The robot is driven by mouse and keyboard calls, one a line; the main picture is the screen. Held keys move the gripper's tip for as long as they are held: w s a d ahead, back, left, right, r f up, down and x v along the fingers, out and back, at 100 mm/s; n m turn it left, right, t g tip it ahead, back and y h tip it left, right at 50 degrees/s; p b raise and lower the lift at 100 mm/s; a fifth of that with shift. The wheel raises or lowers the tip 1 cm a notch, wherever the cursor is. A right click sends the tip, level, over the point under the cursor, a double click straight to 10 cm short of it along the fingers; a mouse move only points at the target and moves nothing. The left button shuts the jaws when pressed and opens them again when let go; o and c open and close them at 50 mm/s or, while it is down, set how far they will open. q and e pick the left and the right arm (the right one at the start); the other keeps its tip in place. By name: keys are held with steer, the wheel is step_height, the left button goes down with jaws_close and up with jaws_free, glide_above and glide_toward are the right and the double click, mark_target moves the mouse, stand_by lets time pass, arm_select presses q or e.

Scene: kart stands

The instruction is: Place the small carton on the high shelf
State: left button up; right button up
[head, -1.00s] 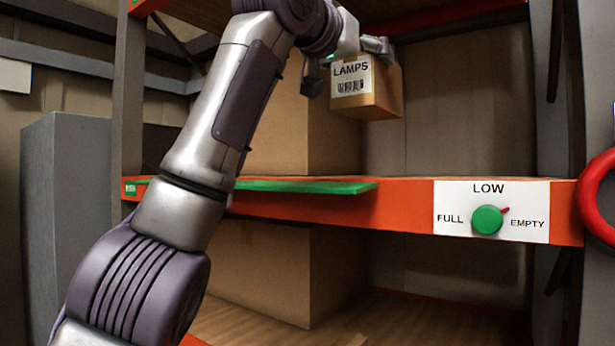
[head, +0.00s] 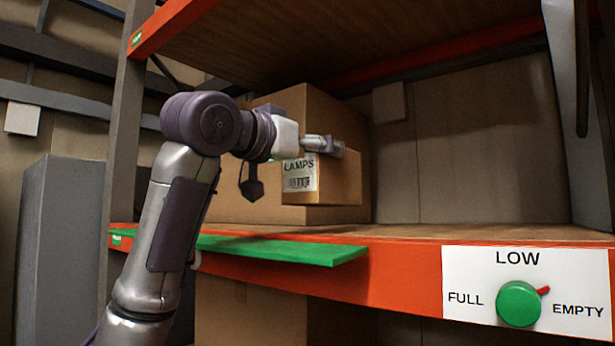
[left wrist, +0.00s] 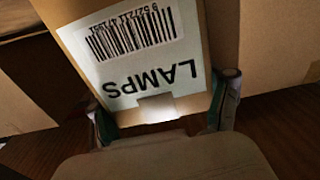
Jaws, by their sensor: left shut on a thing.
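The small carton (head: 340,182) is brown with a white LAMPS label. In the head view it is over the shelf with the orange beam (head: 400,277), in front of a large brown carton (head: 345,125). My left gripper (head: 322,146) is shut on the small carton near its top. The left wrist view also shows the small carton (left wrist: 185,25), upside down in the picture, with a finger at each side. The small carton looks a little above the shelf boards (head: 440,233), but I cannot tell the gap. My right gripper is out of view.
A green strip (head: 280,250) juts out along the beam's left part. A white LOW sign with a green knob (head: 518,303) is on the beam at right. Another shelf (head: 330,35) is overhead. A grey upright (head: 122,150) stands at left. The boards to the right are clear.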

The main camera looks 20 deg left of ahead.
mark_target(297, 176)
arm_select(q)
steer(key=shift+s+a, duration=0.15)
steer(key=shift+a, duration=0.2)
steer(key=shift+s+f, duration=0.1)
steer(key=shift+f, duration=0.15)
steer(key=f, duration=0.1)
steer(key=f+p, duration=0.1)
steer(key=f, duration=0.1)
steer(key=shift+s+d, duration=0.25)
steer(key=shift+w+a+f, duration=0.15)
steer(key=shift+w+f, duration=0.05)
steer(key=shift+f, duration=0.15)
steer(key=shift+s, duration=0.1)
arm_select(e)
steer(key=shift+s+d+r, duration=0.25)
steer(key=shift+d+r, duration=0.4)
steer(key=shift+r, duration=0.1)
